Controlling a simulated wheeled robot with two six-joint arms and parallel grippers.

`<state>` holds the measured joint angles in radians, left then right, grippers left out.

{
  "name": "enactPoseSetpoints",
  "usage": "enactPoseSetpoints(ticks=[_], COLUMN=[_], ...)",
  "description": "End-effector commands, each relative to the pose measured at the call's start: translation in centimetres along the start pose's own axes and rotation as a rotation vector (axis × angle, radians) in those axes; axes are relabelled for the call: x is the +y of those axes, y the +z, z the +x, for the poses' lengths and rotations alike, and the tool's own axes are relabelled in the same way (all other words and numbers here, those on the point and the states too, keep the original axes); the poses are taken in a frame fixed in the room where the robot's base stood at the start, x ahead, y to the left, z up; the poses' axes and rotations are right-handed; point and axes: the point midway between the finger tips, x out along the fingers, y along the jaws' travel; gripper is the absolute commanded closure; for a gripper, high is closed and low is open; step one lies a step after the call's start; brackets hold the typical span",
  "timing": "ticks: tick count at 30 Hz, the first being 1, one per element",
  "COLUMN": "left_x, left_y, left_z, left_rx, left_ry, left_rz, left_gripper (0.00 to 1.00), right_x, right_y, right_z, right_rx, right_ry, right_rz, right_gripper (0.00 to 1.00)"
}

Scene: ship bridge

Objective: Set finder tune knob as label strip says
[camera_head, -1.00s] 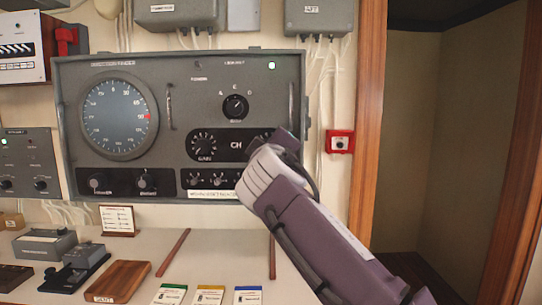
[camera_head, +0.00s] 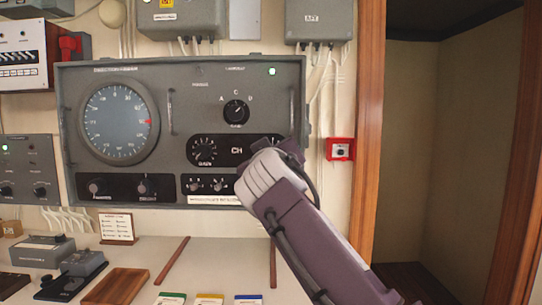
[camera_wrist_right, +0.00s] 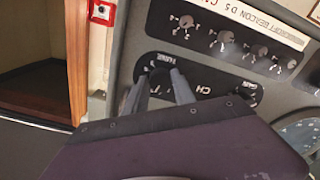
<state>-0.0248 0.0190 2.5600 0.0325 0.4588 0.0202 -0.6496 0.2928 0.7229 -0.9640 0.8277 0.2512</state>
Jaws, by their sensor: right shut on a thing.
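The grey finder panel (camera_head: 180,75) hangs on the wall with a round dial (camera_head: 119,121), a lettered selector knob (camera_head: 236,112) and a GAIN knob (camera_head: 205,150). The white label strip (camera_head: 213,200) runs along its lower edge. In the right wrist view the strip (camera_wrist_right: 265,22) shows turned over and cut off, with "BEACON D 5" readable. My right gripper (camera_wrist_right: 158,92) is at the TUNE lettering (camera_wrist_right: 160,60), shut on the tune knob, which its fingers and body hide, so its pointer cannot be read. In the head view my right gripper (camera_head: 290,148) covers that corner. My left gripper is out of view.
A red wall box (camera_head: 340,149) sits just right of the panel, beside a wooden door frame (camera_head: 369,150). Small knobs (camera_wrist_right: 225,37) line the panel close to my right gripper.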

Motion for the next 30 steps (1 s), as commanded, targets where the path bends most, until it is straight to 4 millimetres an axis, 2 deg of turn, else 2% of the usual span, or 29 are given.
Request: enactPoseSetpoints(ticks=[6,7,9,20,25,30], left_x=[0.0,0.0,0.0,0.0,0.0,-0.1], left_y=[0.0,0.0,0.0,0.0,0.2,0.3], left_z=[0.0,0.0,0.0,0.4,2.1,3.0], left_rx=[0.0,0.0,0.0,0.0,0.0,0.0], left_ry=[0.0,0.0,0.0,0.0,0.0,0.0], left_rz=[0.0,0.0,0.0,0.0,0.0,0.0], left_gripper=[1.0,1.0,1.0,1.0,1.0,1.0], right_x=[0.0,0.0,0.0,-0.1,-0.3,-0.2], right_y=[0.0,0.0,0.0,0.1,0.3,0.2], right_z=[0.0,0.0,0.0,-0.5,-4.1,-7.5], right_rx=[0.0,0.0,0.0,0.002,0.004,0.004], right_ry=[0.0,0.0,0.0,0.0,-0.003,-0.003], right_rz=[-0.001,-0.001,-0.002,-0.002,-0.001,-0.001], right_gripper=[1.0,0.66,0.48,0.48,0.48,0.48])
